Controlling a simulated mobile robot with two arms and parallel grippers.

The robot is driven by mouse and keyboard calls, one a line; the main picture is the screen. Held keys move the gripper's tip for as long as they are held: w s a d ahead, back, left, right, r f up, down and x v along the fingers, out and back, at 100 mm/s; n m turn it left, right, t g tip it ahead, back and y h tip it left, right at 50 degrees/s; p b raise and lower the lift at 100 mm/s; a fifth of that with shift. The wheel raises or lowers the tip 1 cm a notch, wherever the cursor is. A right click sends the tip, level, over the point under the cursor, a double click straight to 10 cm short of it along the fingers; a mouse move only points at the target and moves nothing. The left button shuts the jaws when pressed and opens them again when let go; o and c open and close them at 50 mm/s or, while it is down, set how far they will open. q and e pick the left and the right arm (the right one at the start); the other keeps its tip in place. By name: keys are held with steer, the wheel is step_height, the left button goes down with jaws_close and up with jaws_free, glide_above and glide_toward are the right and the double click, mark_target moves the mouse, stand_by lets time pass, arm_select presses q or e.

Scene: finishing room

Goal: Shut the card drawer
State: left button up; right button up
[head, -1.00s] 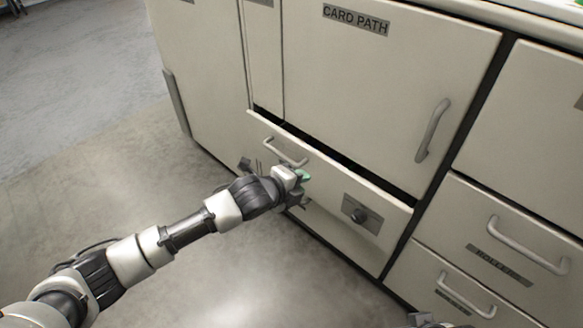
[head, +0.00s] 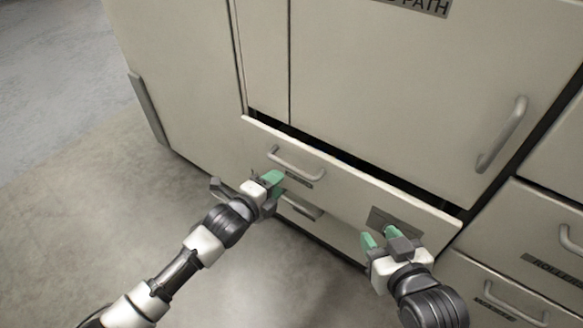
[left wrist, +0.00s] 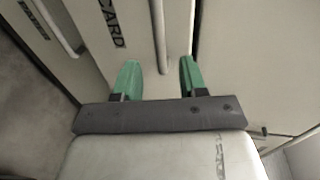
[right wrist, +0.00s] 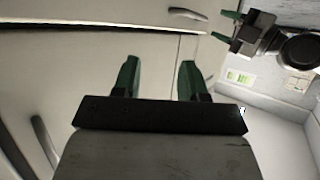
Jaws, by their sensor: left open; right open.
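The card drawer (head: 345,191) stands slightly open, with a dark gap along its top edge. Its bar handle (head: 295,162) is near the left end of its front. My left gripper (head: 270,187) is open just in front of the drawer, below the handle. In the left wrist view, the handle (left wrist: 159,35) lies ahead between the open fingers, beside the CARD label (left wrist: 112,25). My right gripper (head: 378,240) is open in front of the drawer's right part and partly hides a dark plate (head: 400,218). I cannot tell whether either gripper touches the drawer.
The CARD PATH door (head: 410,80) with a vertical handle (head: 502,135) is above the drawer. Another drawer handle (head: 301,208) shows below. A roller drawer (head: 530,232) is at the right. The floor (head: 60,190) at the left is clear.

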mark_target(292, 170)
arm_select(q)
steer(key=shift+b+x, duration=1.45)
steer(key=shift+x, duration=2.9)
arm_select(e)
step_height(292, 170, up, 9)
steer(key=w+a+t+y, duration=0.1)
steer(key=a+t+y, duration=0.1)
steer(key=t, duration=0.6)
steer(key=shift+w+y, duration=0.2)
steer(key=shift+y, duration=0.3)
arm_select(q)
steer(key=shift+c, duration=0.2)
arm_select(e)
steer(key=shift+r, duration=0.1)
arm_select(q)
jaws_close()
